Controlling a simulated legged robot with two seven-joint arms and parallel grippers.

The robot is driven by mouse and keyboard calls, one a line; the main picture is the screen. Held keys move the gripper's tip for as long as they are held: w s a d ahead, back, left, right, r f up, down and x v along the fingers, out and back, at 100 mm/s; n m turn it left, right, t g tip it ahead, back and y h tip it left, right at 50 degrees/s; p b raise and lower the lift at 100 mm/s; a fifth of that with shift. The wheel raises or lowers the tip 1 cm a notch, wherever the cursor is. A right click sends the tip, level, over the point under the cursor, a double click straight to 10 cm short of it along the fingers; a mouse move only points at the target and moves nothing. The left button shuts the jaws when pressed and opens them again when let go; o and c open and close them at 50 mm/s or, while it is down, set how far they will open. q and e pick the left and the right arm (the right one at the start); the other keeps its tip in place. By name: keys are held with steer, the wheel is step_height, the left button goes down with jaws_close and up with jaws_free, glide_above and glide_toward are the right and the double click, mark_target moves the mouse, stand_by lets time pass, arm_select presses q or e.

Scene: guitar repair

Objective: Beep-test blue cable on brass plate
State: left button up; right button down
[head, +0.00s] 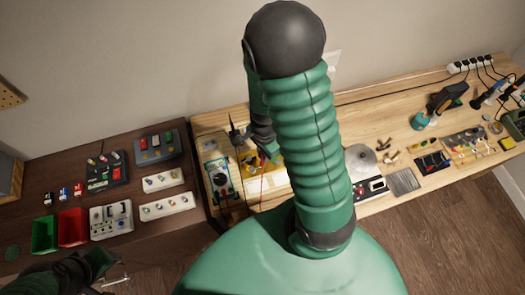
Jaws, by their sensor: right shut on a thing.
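My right gripper (240,133) is above the left end of the light wooden bench, partly covered by my own arm. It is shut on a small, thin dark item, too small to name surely. A teal-edged multimeter (219,178) lies below and left of it. A thin red lead (262,182) runs down near my arm. My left gripper (106,272) is at the bottom left, in front of the dark bench; its jaws are too unclear to tell open from shut. I cannot make out the blue cable or the brass plate; my arm and body hide the middle of the bench.
The dark bench (160,235) at left holds a green bin (45,234), a red bin (73,228) and several parts trays. The light bench (375,125) at right holds a round grey disc (360,160), tools and a power strip (470,63).

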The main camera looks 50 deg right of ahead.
steer(key=shift+s+d+f, duration=0.25)
steer(key=shift+s+d, duration=0.2)
steer(key=shift+d, duration=2.3)
steer(key=shift+s+d+f, duration=0.3)
steer(key=shift+s+d, duration=0.2)
steer(key=shift+d, duration=2.25)
steer(key=shift+s+d+f, duration=0.25)
steer(key=shift+s+d, duration=0.2)
steer(key=shift+d, duration=2.3)
steer(key=shift+f, duration=0.1)
steer(key=shift+d, duration=0.15)
steer(key=shift+s, duration=0.1)
steer(key=shift+f, duration=0.5)
